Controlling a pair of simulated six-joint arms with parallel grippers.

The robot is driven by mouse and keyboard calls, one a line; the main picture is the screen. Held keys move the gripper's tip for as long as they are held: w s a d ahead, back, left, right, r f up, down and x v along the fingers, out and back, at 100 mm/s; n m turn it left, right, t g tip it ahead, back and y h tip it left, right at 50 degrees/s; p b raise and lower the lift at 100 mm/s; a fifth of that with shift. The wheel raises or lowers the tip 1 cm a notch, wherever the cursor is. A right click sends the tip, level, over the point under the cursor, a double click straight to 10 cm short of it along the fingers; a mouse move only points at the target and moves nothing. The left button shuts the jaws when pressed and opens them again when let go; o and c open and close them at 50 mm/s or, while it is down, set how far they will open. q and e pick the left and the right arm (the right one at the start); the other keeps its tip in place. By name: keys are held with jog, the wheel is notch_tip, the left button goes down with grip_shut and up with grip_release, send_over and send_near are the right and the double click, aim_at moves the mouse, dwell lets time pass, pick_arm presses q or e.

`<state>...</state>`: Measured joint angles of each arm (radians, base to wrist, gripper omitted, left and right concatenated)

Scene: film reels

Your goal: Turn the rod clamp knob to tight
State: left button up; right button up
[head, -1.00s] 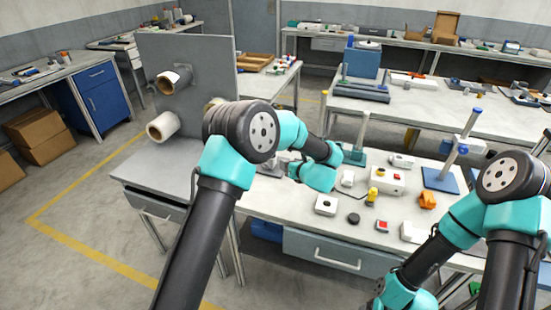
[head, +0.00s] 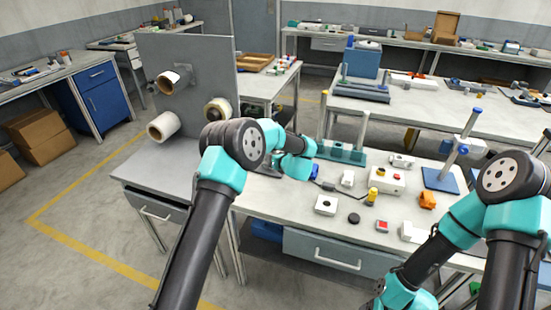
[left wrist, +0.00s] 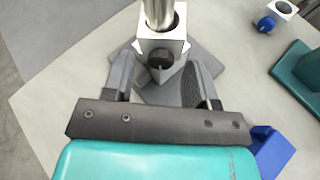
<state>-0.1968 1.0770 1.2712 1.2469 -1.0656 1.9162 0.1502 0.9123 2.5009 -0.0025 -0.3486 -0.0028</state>
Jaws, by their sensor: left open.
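The rod clamp is a silver block (left wrist: 165,42) around an upright metal rod (left wrist: 160,12), with a round black knob (left wrist: 162,60) on the side facing the left wrist camera. My left gripper (left wrist: 157,66) is open, with one finger on each side of the knob. The knob appears between the fingers, and I cannot tell whether they touch it. In the head view my left arm hides most of the clamp.
A second silver block with a blue knob (left wrist: 266,24) and a teal fixture (left wrist: 303,70) lie right of the clamp. On the bench, a white control box (head: 385,181), yellow-topped piece (head: 372,195) and orange part (head: 427,200) stand to the right. A grey panel with film rolls (head: 163,126) stands left.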

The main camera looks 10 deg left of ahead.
pick_arm(q)
jog(key=shift+c, duration=0.4)
jog(key=c, duration=0.9)
jog(key=shift+o, duration=0.2)
jog(key=shift+d+m+g+y, duration=0.1)
jog(key=shift+m+g+y, duration=0.55)
jog(key=shift+m, duration=0.75)
jog(key=o, duration=0.9)
jog(key=shift+o, duration=0.2)
jog(key=v, duration=1.7)
jog(key=shift+s+d+f, duration=0.2)
jog(key=shift+d+f, duration=0.05)
jog(key=shift+f, duration=0.05)
